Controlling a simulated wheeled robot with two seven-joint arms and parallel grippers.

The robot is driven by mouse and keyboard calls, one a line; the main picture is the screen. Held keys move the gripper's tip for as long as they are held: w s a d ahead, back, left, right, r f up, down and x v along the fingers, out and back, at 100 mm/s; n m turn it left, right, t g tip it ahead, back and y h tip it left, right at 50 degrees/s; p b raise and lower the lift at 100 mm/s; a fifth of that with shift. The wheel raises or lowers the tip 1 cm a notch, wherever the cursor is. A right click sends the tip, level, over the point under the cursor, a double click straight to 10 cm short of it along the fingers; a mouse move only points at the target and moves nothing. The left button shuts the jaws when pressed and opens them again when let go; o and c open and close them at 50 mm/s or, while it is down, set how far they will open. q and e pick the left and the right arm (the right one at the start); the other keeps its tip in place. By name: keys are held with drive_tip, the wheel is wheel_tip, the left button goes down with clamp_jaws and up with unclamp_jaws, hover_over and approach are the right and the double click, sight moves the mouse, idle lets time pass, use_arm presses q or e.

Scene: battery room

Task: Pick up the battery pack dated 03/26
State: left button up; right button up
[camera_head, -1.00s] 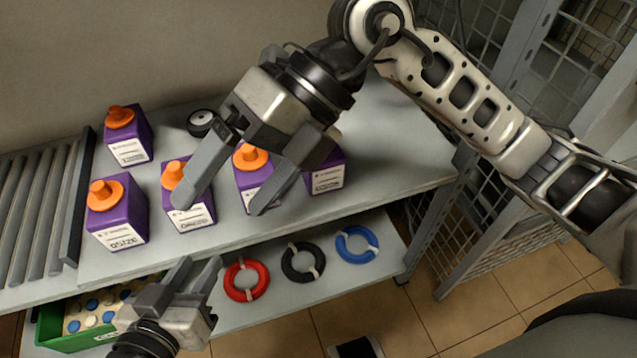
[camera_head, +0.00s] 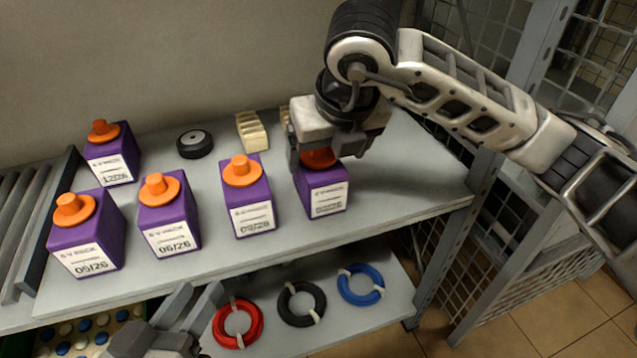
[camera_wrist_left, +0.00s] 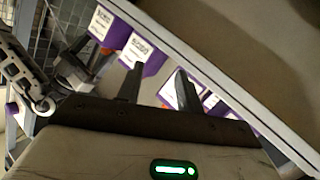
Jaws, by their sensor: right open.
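Several purple battery packs with orange knobs and white date labels stand on the shelf. The rightmost battery pack (camera_head: 324,200) has a label that is hard to read; it may be 03/26. My right gripper (camera_head: 329,155) is over this pack, pointing down, with its open jaws about the orange knob; contact cannot be told. The other packs read 12/26 (camera_head: 110,160), about 05/26 (camera_head: 85,240), 06/26 (camera_head: 168,222) and 09/26 (camera_head: 248,200). My left gripper (camera_head: 193,303) is low at the shelf's front, its fingers apart and empty, as the left wrist view (camera_wrist_left: 160,85) also shows.
A black wheel (camera_head: 194,144) and a cream block (camera_head: 251,132) sit behind the packs. Red (camera_head: 238,322), black (camera_head: 301,302) and blue (camera_head: 361,285) coils lie on the lower shelf. A roller track (camera_head: 30,215) lies left. A metal frame (camera_head: 480,215) stands right.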

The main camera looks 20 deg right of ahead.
drive_tip(key=x, duration=0.1)
drive_tip(key=b+x, duration=0.1)
drive_tip(key=x, duration=0.1)
drive_tip(key=b+x, duration=0.1)
drive_tip(key=x, duration=0.1)
drive_tip(key=shift+a+f, duration=0.25)
drive_tip(key=shift+a, duration=0.1)
drive_tip(key=shift+w+f, duration=0.15)
drive_tip(key=c, duration=1.5)
drive_tip(key=shift+r, duration=0.2)
drive_tip(key=shift+c, duration=0.6)
use_arm(q)
drive_tip(key=shift+d+r+n+h, duration=0.25)
drive_tip(key=shift+r+n+h, duration=0.15)
drive_tip(key=shift+r+h, duration=0.1)
drive_tip(key=shift+f, duration=0.1)
use_arm(e)
drive_tip(key=shift+r, duration=0.1)
